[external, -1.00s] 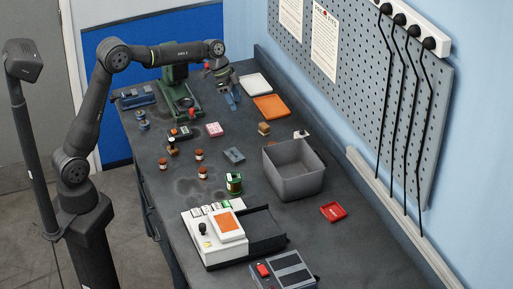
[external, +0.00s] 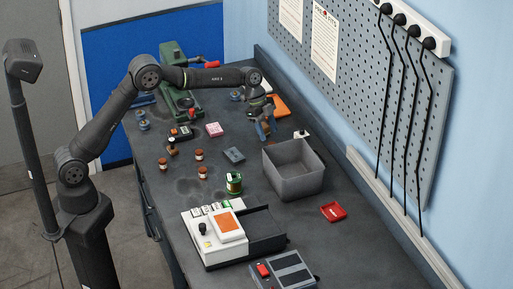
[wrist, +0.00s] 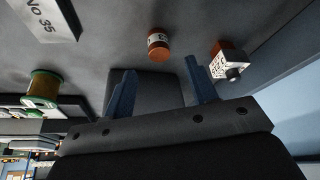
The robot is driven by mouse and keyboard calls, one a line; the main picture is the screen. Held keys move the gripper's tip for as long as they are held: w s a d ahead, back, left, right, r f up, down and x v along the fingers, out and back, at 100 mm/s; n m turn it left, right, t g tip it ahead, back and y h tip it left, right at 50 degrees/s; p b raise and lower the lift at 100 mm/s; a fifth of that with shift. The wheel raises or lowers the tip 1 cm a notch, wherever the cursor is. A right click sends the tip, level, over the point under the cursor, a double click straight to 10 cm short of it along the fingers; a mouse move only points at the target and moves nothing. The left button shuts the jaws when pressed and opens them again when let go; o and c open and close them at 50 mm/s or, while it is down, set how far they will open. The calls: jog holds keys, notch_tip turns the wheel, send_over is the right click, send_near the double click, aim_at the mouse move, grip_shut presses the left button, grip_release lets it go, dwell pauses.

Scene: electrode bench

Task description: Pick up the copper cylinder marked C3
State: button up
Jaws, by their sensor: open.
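In the wrist view a copper cylinder (wrist: 158,46) with a white label band stands just beyond my fingertips, roughly centred between them. Its mark is too small to read with certainty. My gripper (wrist: 160,72) is open and empty, with its two blue fingers apart on either side of the view. In the external view my gripper (external: 265,136) points down over the bench, left of the grey bin, and hides what is under it. Three more brown cylinders with white bands, one at the left (external: 163,164), one behind (external: 199,155) and one in front (external: 202,173), stand farther left.
A grey block (external: 233,155) lies to the left, and a green spool (external: 234,184) stands nearer the front. A copper-and-white item (wrist: 228,62) stands right of the cylinder in the wrist view.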

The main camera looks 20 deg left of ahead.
aim_at(271, 143)
jog(key=x, duration=0.6)
jog(key=shift+f, duration=0.3)
grip_shut()
jog(key=shift+r, duration=0.1)
